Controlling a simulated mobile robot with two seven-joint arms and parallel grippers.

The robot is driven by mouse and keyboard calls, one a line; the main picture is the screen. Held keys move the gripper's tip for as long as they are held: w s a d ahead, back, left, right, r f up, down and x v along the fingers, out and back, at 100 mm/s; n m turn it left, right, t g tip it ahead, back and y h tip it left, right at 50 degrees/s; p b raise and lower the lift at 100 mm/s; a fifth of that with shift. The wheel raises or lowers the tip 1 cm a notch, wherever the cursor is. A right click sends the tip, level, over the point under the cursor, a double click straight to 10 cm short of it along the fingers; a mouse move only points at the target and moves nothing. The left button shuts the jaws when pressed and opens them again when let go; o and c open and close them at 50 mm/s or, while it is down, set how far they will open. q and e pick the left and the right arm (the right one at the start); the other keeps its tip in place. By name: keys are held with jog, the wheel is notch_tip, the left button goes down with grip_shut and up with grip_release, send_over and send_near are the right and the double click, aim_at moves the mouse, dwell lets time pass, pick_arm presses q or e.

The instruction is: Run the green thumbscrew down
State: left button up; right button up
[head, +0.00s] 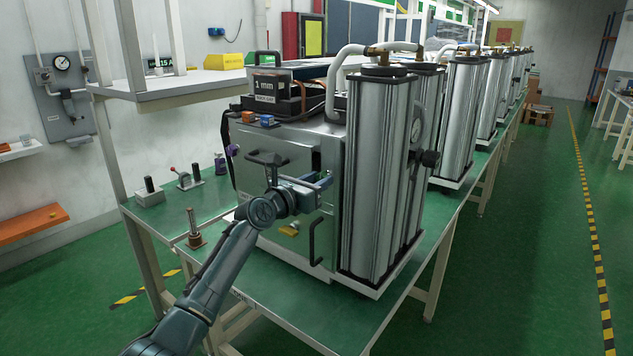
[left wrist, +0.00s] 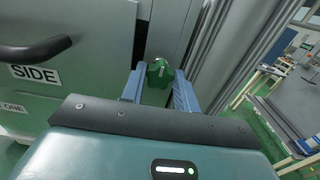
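The green thumbscrew (left wrist: 160,73) shows in the left wrist view as a lobed green knob with a pale mark on its top. It sits beside the grey cabinet's door edge, between the two blue fingers of my left gripper (left wrist: 160,82). The knob fills the gap at the fingertips, and the fingers look closed on its sides. In the head view my left gripper (head: 322,183) is at the cabinet's (head: 290,150) front, near the silver columns. The thumbscrew is hidden there. My right gripper is in neither view.
Silver columns (head: 376,180) with a gauge stand right of the gripper. A black door handle (head: 314,242) is below it. A bolt-like post (head: 194,230) stands on the green bench (head: 320,318). A "SIDE" label (left wrist: 35,74) and dark handle (left wrist: 35,48) are on the left.

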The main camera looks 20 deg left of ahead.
pick_arm(q)
jog(key=shift+c, duration=1.1)
